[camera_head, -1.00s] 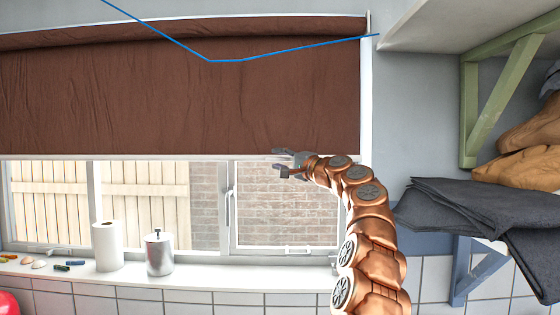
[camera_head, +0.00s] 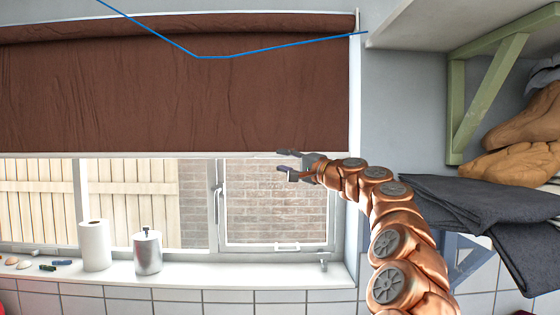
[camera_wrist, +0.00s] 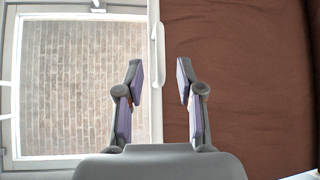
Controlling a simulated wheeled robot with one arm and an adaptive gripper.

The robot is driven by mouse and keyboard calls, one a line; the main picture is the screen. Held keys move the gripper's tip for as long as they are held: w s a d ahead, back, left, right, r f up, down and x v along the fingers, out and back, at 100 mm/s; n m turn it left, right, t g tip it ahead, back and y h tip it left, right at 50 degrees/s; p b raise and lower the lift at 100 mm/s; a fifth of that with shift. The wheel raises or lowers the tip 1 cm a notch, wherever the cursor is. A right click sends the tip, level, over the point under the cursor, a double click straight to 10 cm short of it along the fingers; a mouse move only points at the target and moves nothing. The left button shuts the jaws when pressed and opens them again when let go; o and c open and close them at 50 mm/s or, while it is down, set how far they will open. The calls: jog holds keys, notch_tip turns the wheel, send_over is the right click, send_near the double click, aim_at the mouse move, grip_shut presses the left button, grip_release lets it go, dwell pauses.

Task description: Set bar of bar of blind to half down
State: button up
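The brown blind (camera_head: 180,95) hangs over the upper part of the window. Its pale bar (camera_head: 150,155) runs level along the bottom edge of the cloth. My gripper (camera_head: 284,161) is at the right part of the bar, one finger near the bar's height and the other below it. In the wrist view my gripper (camera_wrist: 159,72) is open, with fingers apart. The white bar (camera_wrist: 155,110) runs between them, with a small raised white tab (camera_wrist: 158,45) just beyond the fingertips. Neither finger clearly touches the bar.
A paper roll (camera_head: 95,246) and a metal canister (camera_head: 147,250) stand on the windowsill (camera_head: 200,275). A shelf on a green bracket (camera_head: 485,95) and dark folded cloth (camera_head: 455,205) are at right. A blue line (camera_head: 280,47) crosses the blind's upper part.

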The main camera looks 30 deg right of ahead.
jog(key=v, duration=0.5)
jog(key=shift+s, duration=0.2)
dwell(0.6)
jog(key=s+a+f+n+g+y, duration=0.1)
jog(key=s+a+f+n+g, duration=0.2)
jog(key=a, duration=0.7)
jog(key=s+a+f+n+g+y, duration=0.1)
jog(key=s+a+f+n+g, duration=0.15)
jog(key=a+f, duration=0.45)
jog(key=s+a+f+n+g+y, duration=0.2)
jog(key=a+f+n+g, duration=0.15)
jog(key=a, duration=0.85)
jog(key=s+a+f+n+g+h+b, duration=0.1)
jog(key=s+a+f+g, duration=0.25)
jog(key=s+f, duration=0.3)
jog(key=s+a+f+n+g+h, duration=0.1)
jog(key=s+a+f+g+h, duration=0.1)
jog(key=s+a+f, duration=0.4)
jog(key=s+d+f+n+g+h, duration=0.1)
jog(key=s+d+f+g+h, duration=0.2)
jog(key=s+d+f, duration=0.3)
jog(key=s+d+f+n+g+h, duration=0.1)
jog(key=s+d+f+g+h, duration=0.2)
jog(key=s+f, duration=1.2)
jog(key=s+d+b, duration=0.1)
jog(key=s+d, duration=0.1)
jog(key=s, duration=0.2)
jog(key=shift+d+h, duration=0.35)
jog(key=shift+h, duration=0.05)
